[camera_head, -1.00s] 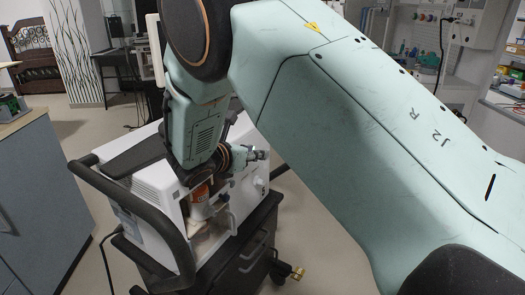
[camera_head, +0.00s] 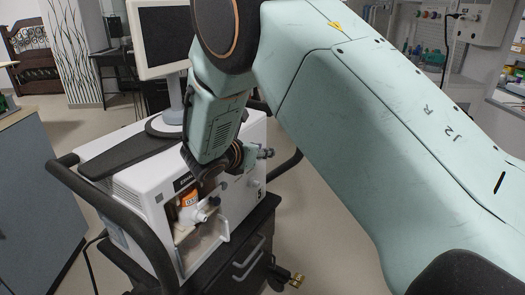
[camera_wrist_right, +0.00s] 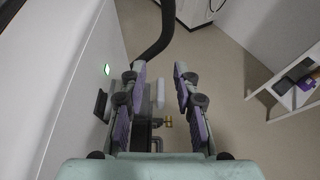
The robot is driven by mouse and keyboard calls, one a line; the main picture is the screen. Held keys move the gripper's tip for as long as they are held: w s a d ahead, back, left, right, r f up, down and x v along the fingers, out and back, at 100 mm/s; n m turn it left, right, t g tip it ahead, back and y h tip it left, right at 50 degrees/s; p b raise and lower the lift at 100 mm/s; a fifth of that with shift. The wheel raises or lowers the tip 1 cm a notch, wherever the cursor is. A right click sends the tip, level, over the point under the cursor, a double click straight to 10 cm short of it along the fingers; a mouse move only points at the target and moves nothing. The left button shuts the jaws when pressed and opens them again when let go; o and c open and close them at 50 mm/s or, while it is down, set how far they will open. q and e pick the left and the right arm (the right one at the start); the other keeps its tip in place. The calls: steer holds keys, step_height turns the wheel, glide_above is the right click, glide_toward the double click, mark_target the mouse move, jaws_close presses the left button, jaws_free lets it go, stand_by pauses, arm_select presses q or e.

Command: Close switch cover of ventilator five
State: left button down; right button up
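The white ventilator (camera_head: 140,185) stands on a dark cart in the head view, with a "5" on its front panel at the right. My right arm reaches down over it, and my right gripper (camera_head: 265,153) is beside the panel's upper right. In the right wrist view my right gripper (camera_wrist_right: 162,100) is open, with nothing between its fingers. The ventilator's white face (camera_wrist_right: 55,90) runs along the left there, with a lit green switch (camera_wrist_right: 106,70). A dark part (camera_wrist_right: 100,104) juts out below it, left of the fingers; it may be the switch cover. My left gripper is out of view.
A monitor (camera_head: 160,38) stands on the ventilator, and a black cart handle (camera_head: 120,225) curves around its left side. A grey cabinet (camera_head: 40,190) is at the left. A white shelf (camera_wrist_right: 295,85) stands at the right in the wrist view, with open floor before it.

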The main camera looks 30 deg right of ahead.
steer(key=shift+s+d+r, duration=0.1)
steer(key=shift+c, duration=0.3)
steer(key=c, duration=0.3)
jaws_close()
